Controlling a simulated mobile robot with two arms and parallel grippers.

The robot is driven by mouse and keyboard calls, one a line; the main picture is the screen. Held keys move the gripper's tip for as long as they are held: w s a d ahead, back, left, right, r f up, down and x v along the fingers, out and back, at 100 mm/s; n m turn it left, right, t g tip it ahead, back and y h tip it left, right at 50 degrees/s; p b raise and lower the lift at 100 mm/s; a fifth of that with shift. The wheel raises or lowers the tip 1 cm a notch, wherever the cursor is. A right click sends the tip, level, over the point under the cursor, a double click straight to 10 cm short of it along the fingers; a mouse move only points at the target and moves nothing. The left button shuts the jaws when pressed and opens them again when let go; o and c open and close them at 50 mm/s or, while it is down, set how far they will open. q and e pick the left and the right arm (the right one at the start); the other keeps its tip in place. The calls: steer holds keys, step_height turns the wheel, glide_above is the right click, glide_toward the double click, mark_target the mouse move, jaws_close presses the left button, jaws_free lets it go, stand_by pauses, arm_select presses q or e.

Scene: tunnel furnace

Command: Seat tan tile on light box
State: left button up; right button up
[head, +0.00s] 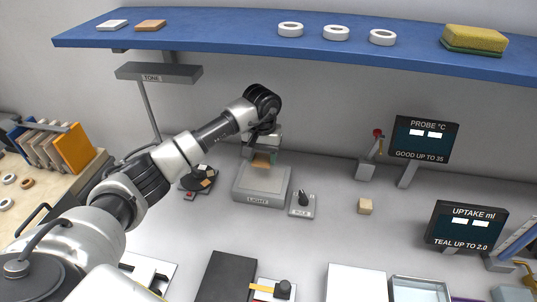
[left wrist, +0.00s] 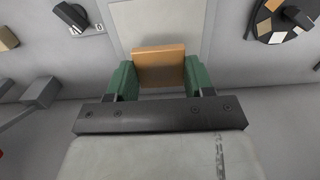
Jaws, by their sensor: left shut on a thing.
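The tan tile (head: 262,160) is held between the green fingertips of my left gripper (head: 264,157), upright or tilted, over the back part of the light box (head: 250,194). The light box is a grey block with a pale top, labelled LIGHT. In the left wrist view the tile (left wrist: 160,66) sits between the green fingers, partly over the edge of the box's pale top (left wrist: 160,22). I cannot tell whether the tile touches the box. My right gripper is not in view.
A knob unit (head: 302,203) stands just right of the box. A round dial with coloured chips (head: 198,179) is to the left. A small tan block (head: 365,206) lies farther right. A grey TONE hood (head: 158,73) and a blue shelf (head: 215,35) hang above.

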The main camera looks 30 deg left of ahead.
arm_select(q)
steer(key=shift+a+f, duration=0.1)
steer(key=shift+f, duration=0.3)
steer(key=shift+f+b, duration=0.35)
steer(key=shift+b, duration=0.05)
steer(key=shift+f+b, duration=0.35)
steer(key=shift+f, duration=0.55)
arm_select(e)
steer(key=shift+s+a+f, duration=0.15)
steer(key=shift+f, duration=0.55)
arm_select(q)
steer(key=shift+f, duration=0.1)
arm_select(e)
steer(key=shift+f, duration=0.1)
arm_select(q)
steer(key=shift+b, duration=0.3)
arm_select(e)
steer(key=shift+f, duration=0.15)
arm_select(q)
steer(key=shift+f, duration=0.1)
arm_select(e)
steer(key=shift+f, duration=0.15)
